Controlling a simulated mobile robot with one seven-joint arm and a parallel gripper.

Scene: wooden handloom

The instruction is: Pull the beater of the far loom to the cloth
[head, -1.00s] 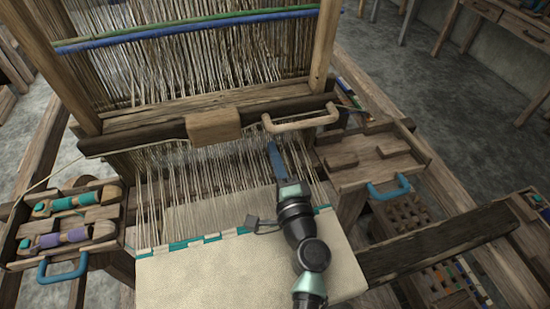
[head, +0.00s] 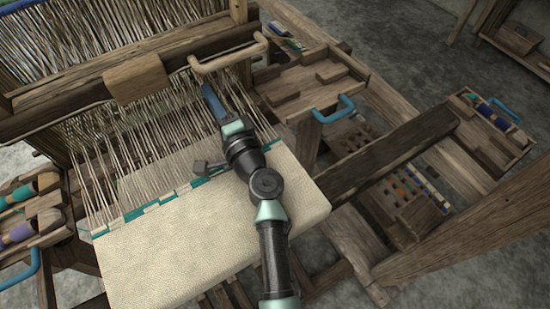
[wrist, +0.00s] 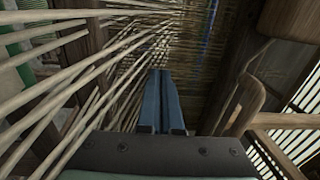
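The loom's beater (head: 60,118) is a dark wooden beam across the warp, with a pale wooden block (head: 135,84) on its front. A light wooden bar handle (head: 228,56) sits at its right end. The cream cloth (head: 215,220) with a teal edge lies nearer me, and bare warp threads show between it and the beater. My gripper (head: 208,92) is over the warp, just in front of and below the handle, apart from it. In the wrist view its blue fingers (wrist: 163,95) are together with nothing visible between them, and a wooden handle (wrist: 245,105) shows to their right.
A wooden tray (head: 310,85) with a blue handle (head: 334,110) is right of the beater. Shuttles (head: 25,212) lie in a tray at the left. A dark beam (head: 390,155) runs right of the cloth. Warp threads (wrist: 60,95) crowd the wrist view's left.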

